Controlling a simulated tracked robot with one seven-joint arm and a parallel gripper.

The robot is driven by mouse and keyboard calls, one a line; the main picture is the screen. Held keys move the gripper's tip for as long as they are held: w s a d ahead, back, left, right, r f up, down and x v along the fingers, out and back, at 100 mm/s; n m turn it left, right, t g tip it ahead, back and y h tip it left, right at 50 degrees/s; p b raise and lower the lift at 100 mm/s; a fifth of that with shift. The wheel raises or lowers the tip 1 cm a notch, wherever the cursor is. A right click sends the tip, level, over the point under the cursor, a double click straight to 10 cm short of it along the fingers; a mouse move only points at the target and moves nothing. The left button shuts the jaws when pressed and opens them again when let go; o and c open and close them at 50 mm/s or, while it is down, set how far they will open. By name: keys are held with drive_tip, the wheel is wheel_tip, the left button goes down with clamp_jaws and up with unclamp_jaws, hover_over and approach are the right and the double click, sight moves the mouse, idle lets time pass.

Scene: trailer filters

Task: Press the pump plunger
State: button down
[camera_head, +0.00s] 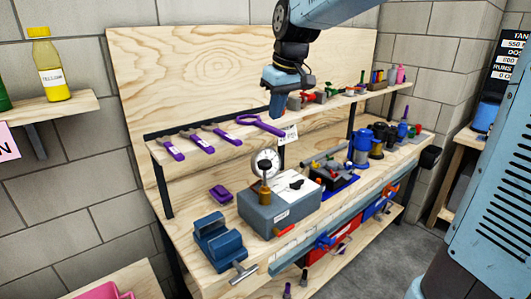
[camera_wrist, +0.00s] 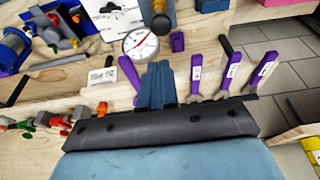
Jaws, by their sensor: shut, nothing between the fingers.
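A grey box (camera_head: 280,205) stands on the workbench with a round white dial gauge (camera_head: 265,163) on a brass fitting (camera_head: 264,192) and a black knob on its white top plate. I cannot tell for sure which part is the pump plunger. My gripper (camera_head: 277,112) is shut and empty, pointing down above and behind the box near the shelf edge, apart from the box. In the wrist view its blue fingers (camera_wrist: 157,84) are together, with the gauge (camera_wrist: 140,43) just beyond them. Part of the box is cut off at the top of that view.
A narrow shelf (camera_head: 330,106) holds several purple-handled tools (camera_head: 200,142) and a purple ring-ended tool (camera_head: 260,124) close to my gripper. A blue vise (camera_head: 220,243) stands at the bench's front left. Blue and black cylinders stand at the right.

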sight(266, 160)
drive_tip(key=shift+w+a, duration=0.15)
drive_tip(key=shift+a, duration=0.05)
drive_tip(key=x, duration=1.3)
drive_tip(key=shift+s+d+f, duration=0.25)
drive_tip(key=shift+s+f, duration=0.05)
drive_tip(key=shift+s, duration=0.05)
drive_tip(key=shift+f, duration=0.3)
